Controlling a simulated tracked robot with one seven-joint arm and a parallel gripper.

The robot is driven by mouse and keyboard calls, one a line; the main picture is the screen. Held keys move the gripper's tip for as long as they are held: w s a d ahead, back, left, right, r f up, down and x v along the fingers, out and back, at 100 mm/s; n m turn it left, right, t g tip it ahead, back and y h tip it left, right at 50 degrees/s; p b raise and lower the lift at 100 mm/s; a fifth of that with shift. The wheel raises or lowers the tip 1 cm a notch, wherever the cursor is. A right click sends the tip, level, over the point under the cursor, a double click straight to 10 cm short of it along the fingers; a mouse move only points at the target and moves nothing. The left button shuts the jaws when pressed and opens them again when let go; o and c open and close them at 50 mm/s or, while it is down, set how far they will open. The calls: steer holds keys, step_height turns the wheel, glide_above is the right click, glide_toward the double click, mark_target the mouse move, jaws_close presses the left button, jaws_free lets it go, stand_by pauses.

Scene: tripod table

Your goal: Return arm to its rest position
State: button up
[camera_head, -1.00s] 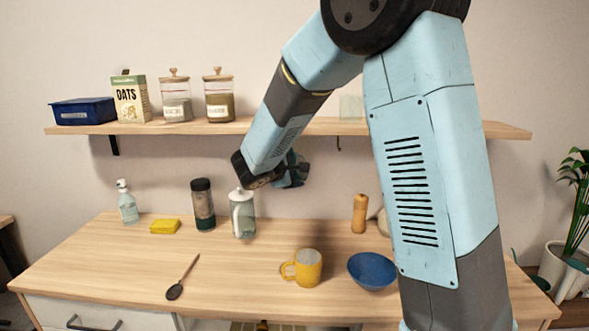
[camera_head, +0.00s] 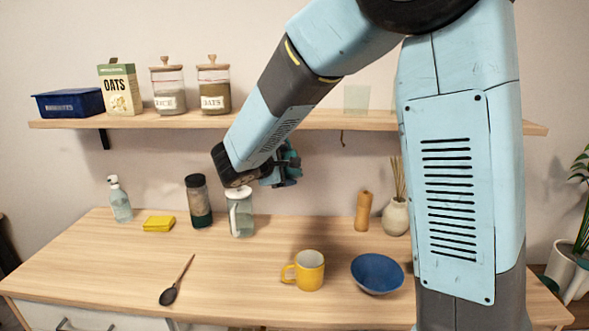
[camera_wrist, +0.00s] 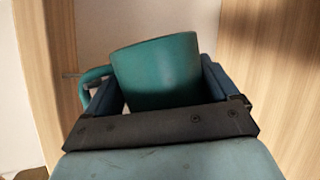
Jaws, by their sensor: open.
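My arm crosses the head view from the upper right down to the left. My gripper (camera_head: 287,168) is at its lower end, in the air above the back of the worktop and below the shelf. In the wrist view a teal mug (camera_wrist: 158,70) with its handle on the left sits between the two dark fingers. The fingers stand wide apart, one on each side of the mug. I cannot tell whether they touch it. In the head view the wrist hides much of the gripper.
A shelf (camera_head: 330,120) with jars runs behind the arm. The worktop's front left is largely clear.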

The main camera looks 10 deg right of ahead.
steer(key=s+d+v, duration=0.1)
steer(key=v, duration=0.9)
steer(key=s+d+r+m+g+y, duration=0.1)
steer(key=s+d+m+g, duration=0.3)
steer(key=d, duration=0.4)
steer(key=s+d+m+g, duration=0.2)
steer(key=s+d+m, duration=0.1)
steer(key=s+d, duration=0.45)
steer(key=s+d+m+y, duration=0.2)
steer(key=s+m+y, duration=0.1)
steer(key=s, duration=0.3)
steer(key=s+d+m+y, duration=0.2)
steer(key=s+m+y, duration=0.2)
steer(key=s, duration=0.3)
steer(key=shift+d+r+m+t, duration=0.3)
steer(key=shift+d+m+t, duration=0.1)
steer(key=shift+m, duration=0.2)
